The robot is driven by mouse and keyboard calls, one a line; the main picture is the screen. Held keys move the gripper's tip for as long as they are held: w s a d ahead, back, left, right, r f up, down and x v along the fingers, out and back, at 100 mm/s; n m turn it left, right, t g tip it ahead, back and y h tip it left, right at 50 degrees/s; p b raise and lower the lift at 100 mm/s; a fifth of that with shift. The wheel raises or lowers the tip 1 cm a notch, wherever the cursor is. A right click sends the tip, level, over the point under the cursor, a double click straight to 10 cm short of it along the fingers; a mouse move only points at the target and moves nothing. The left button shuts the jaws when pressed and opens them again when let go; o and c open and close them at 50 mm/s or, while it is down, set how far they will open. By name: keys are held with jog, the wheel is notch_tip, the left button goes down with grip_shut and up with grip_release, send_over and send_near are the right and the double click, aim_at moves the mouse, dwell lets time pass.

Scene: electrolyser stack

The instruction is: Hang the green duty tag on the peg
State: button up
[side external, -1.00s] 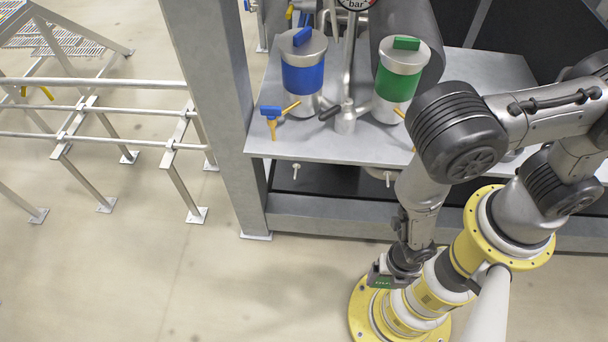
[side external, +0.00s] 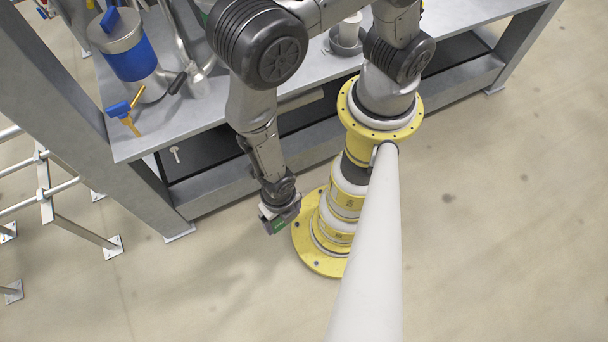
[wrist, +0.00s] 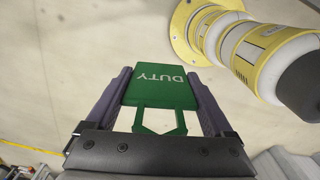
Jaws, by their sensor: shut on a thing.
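The green duty tag (wrist: 165,84) is a flat plate with white "DUTY" lettering and an open green frame at its near end. In the wrist view my gripper (wrist: 160,95) is shut on it, one dark finger along each side. In the side view my gripper (side external: 276,212) hangs low beside my yellow base, left of it, with a bit of green tag (side external: 278,225) showing. A small pale peg-like fitting (side external: 176,154) sits below the bench's front edge, up and left of my gripper and apart from it. I cannot tell if it is the task's peg.
The grey bench (side external: 140,140) carries a blue-banded canister (side external: 130,60) and a blue-handled yellow valve (side external: 124,115). A bench leg (side external: 120,165) and metal rails (side external: 45,185) stand at left. The floor (side external: 200,290) in front is clear.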

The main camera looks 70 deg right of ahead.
jog(key=w+a+m, duration=0.1)
jog(key=w+a, duration=0.1)
jog(key=w, duration=0.8)
jog(key=w+a, duration=0.2)
jog(key=w, duration=0.8)
jog(key=w+d+f+m, duration=0.1)
jog(key=w+d+f, duration=0.1)
jog(key=w+d, duration=0.7)
jog(key=shift+w+d+f, duration=0.2)
jog(key=shift+w+d, duration=0.05)
jog(key=shift+w, duration=0.15)
jog(key=o, duration=1.1)
jog(key=shift+c, duration=0.2)
